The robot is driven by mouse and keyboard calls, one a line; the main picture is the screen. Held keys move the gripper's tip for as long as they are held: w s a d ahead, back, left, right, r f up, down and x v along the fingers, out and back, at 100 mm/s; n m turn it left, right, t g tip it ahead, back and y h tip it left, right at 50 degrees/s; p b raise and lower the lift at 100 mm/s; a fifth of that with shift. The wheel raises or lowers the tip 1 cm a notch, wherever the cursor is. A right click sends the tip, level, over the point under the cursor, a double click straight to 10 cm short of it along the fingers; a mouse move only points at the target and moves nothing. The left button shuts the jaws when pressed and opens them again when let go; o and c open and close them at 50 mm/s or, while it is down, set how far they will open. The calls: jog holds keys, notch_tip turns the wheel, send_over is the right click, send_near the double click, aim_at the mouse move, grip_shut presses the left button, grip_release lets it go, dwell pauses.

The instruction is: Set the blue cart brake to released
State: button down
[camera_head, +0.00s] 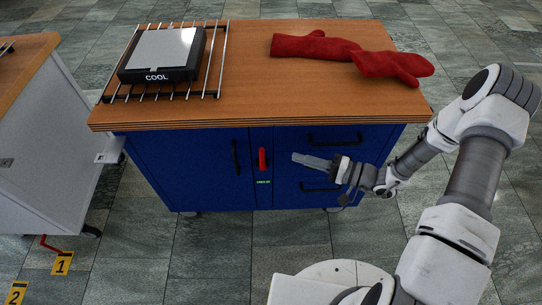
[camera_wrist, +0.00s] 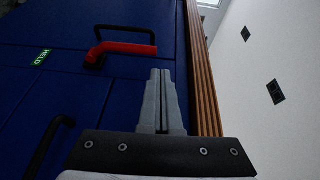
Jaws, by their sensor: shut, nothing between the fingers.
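The blue cart (camera_head: 200,165) with a wooden top stands in the middle of the head view. Its red brake lever (camera_head: 262,159) is on the front face and hangs roughly vertical there. A small green label (camera_head: 263,182) below it appears to read "HELD". In the wrist view the red lever (camera_wrist: 121,49) and the label "HELD" (camera_wrist: 41,57) show turned sideways. My gripper (camera_head: 295,157) is shut and empty, to the right of the lever and apart from it. In the wrist view its fingertips (camera_wrist: 161,72) lie together, beside the blue front.
A black and grey block marked "COOL" (camera_head: 160,54) sits on a wire rack (camera_head: 213,62) on the cart top. Red mitts (camera_head: 316,47) lie at the right. Black drawer handles (camera_head: 335,141) stick out near my gripper. A white cabinet (camera_head: 50,150) stands left.

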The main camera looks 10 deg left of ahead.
aim_at(262, 159)
jog(key=f, duration=0.1)
jog(key=f+m+t, duration=0.1)
jog(key=f+t, duration=0.1)
jog(key=f, duration=0.1)
jog(key=shift+w+f+b, duration=0.1)
jog(key=shift+w+b, duration=0.2)
jog(key=shift+w, duration=0.05)
jog(key=b+x, duration=0.1)
jog(key=x, duration=0.9)
jog(key=shift+d+b, duration=0.1)
jog(key=shift+b, duration=0.3)
jog(key=shift+s, duration=0.3)
